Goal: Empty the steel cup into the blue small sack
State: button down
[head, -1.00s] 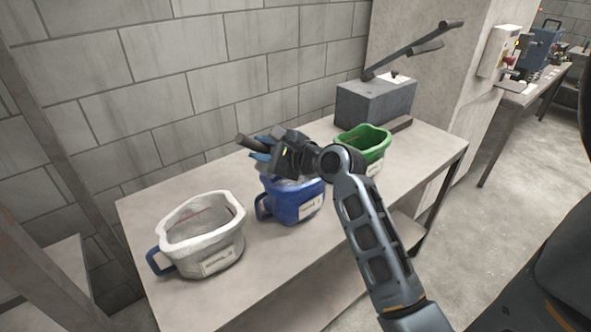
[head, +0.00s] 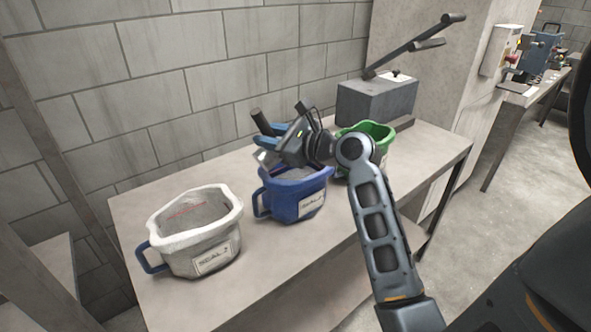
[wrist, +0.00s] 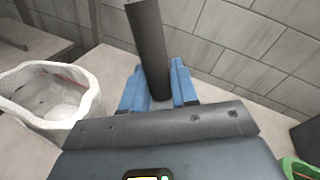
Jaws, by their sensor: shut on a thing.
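The blue small sack (head: 292,203) stands upright on the table, with a side handle and a white label. Something grey shows inside its mouth. My gripper (head: 268,142) is above the sack's left rim, its blue fingers shut on a dark handle (head: 262,122). The handle also shows between the fingers in the wrist view (wrist: 150,52). A small pale metallic part of the steel cup (head: 264,158) shows just under the fingers. The rest of the cup is hidden, so I cannot tell its contents.
A white sack (head: 220,245) stands at the left on the table (head: 260,270), and a green sack (head: 384,150) at the right behind my arm. A grey lever machine (head: 375,104) stands at the far end. The table front is clear.

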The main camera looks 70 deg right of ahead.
jog(key=shift+s+d+r+m+b, duration=0.25)
jog(key=shift+d+m+b, duration=0.15)
jog(key=shift+m+b, duration=0.15)
jog(key=shift+s+d+f+m+t+p, duration=0.3)
jog(key=shift+d+m, duration=0.1)
jog(key=shift+d, duration=0.1)
jog(key=shift+s+d+f+m+t+p, duration=0.25)
jog(key=shift+d+m+p, duration=0.1)
jog(key=shift+d, duration=0.15)
jog(key=shift+s+r+m+p, duration=0.1)
jog(key=shift+m+p, duration=0.2)
jog(key=shift+p, duration=0.05)
jog(key=shift+s+d+r+m+p, duration=0.2)
jog(key=shift+d+m+p, duration=0.2)
jog(key=shift+p, duration=0.3)
jog(key=shift+s+d+m+t+p, duration=0.15)
jog(key=shift+d+m+t+p, duration=0.15)
jog(key=shift+m+p, duration=0.2)
